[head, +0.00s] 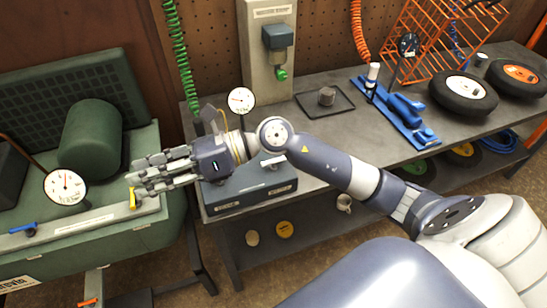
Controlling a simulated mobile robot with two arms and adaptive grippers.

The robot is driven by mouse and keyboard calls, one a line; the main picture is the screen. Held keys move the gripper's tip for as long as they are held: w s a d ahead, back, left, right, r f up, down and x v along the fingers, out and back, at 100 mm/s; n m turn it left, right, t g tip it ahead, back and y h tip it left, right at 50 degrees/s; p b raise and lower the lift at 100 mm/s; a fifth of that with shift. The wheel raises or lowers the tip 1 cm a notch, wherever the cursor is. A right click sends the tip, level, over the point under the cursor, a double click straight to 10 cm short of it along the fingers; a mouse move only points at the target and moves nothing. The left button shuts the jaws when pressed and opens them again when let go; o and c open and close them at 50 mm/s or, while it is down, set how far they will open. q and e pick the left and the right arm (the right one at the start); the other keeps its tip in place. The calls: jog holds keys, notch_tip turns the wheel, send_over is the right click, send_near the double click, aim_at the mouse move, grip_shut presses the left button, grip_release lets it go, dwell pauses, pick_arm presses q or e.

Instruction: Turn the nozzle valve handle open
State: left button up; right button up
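My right gripper (140,177) is a grey hand with its fingers stretched out and apart, with nothing seen in it. It points left over the right end of a green machine (130,238). A small yellow handle (133,198) stands just below the fingertips on the machine's pale strip; I cannot tell if they touch. A blue handle (24,229) lies at the strip's left end, and an orange handle (90,302) is lower down. No readable label shows which handle is the nozzle valve's. My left gripper is not in view.
A dial gauge (65,187) rises behind the strip, near a green cylinder (91,139). A grey workbench (330,130) runs right, with a grey box (250,187) under my wrist, a second gauge (241,100), a blue tool (403,108) and wheels (464,93).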

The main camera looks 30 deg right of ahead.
jog(key=d+f+n+g+h, duration=0.2)
jog(key=d+f+n+h, duration=0.2)
jog(key=d+f+h, duration=0.15)
jog(key=h, duration=1.1)
send_near(273, 160)
jog(key=shift+n, duration=0.4)
jog(key=p+x, duration=0.3)
jog(key=x, duration=0.6)
jog(key=shift+f, duration=0.1)
jog(key=shift+c, duration=0.2)
grip_shut()
